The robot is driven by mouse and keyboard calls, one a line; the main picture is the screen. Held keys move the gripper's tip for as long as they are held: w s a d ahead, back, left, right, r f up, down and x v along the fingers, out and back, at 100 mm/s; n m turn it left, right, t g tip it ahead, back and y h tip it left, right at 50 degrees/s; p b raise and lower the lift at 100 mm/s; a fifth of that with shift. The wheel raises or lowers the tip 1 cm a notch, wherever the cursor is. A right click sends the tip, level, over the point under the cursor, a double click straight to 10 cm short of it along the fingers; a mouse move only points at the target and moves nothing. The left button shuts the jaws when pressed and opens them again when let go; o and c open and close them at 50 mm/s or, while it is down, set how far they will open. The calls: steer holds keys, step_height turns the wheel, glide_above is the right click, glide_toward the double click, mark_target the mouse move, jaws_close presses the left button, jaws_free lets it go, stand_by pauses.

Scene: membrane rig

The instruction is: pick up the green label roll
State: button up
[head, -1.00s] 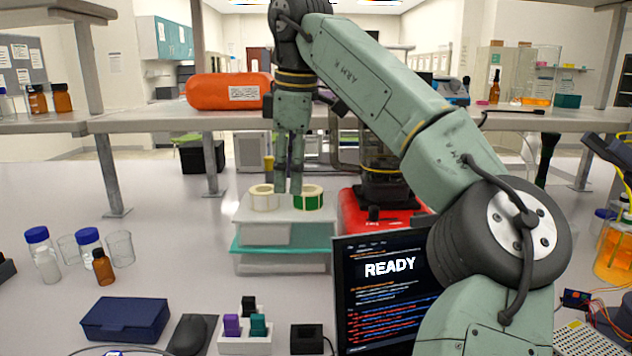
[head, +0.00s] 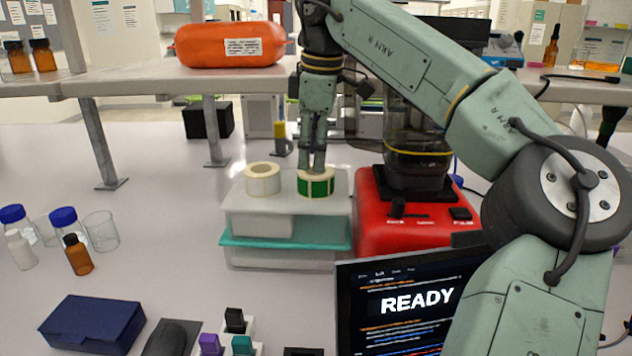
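The green label roll (head: 317,186), a pale roll with a green outer band, lies flat on the right part of a stack of pale boxes. A plain cream label roll (head: 263,179) lies to its left. My gripper (head: 312,167) points down with its fingertips at the top of the green roll. The fingers overlap each other in the picture, and the tips are partly hidden at the roll. I cannot tell whether they grip it.
The stack includes a teal layer (head: 285,243). A red-based machine (head: 400,235) stands close on the right, with a READY monitor (head: 405,305) in front. Bottles (head: 78,254) and a blue box (head: 93,322) are at left. A shelf with an orange case (head: 231,45) is behind.

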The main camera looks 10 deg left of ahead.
mark_target(316, 181)
steer(key=f, duration=0.1)
steer(key=f+p, duration=0.1)
steer(key=f, duration=0.1)
steer(key=w+f, duration=0.1)
steer(key=f, duration=0.1)
steer(key=shift+f+p, duration=0.1)
steer(key=shift+p, duration=0.25)
jaws_close()
